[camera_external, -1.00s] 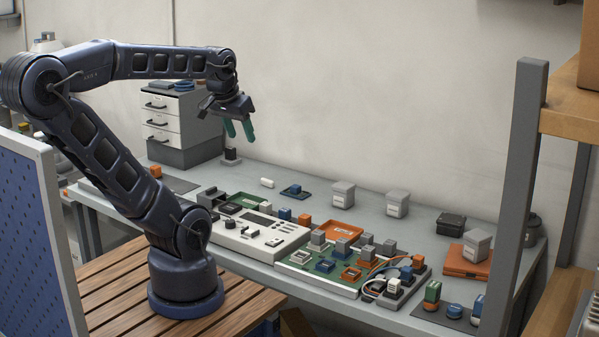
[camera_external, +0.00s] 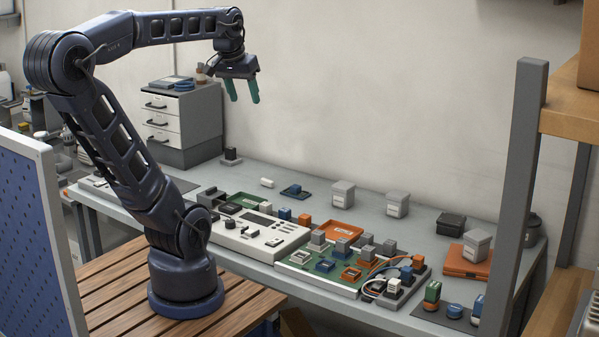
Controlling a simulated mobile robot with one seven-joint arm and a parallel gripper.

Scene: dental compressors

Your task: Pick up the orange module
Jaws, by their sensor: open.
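Several orange pieces show, and I cannot tell for sure which is the orange module. A small orange block (camera_external: 304,219) stands at the back right of the white console, beside a blue block. An orange square frame (camera_external: 351,273) lies on that board. My gripper (camera_external: 244,98) is open and empty, teal fingers pointing down. It is high above the bench, in front of the wall, up and left of these pieces and touching nothing.
The grey bench (camera_external: 240,178) carries the white console (camera_external: 255,240), the green board (camera_external: 320,283) with several blocks and wires, and an orange tray (camera_external: 343,231). Grey boxes (camera_external: 343,194) stand behind. A drawer unit (camera_external: 180,125) is at left, and a shelf post (camera_external: 521,190) at right.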

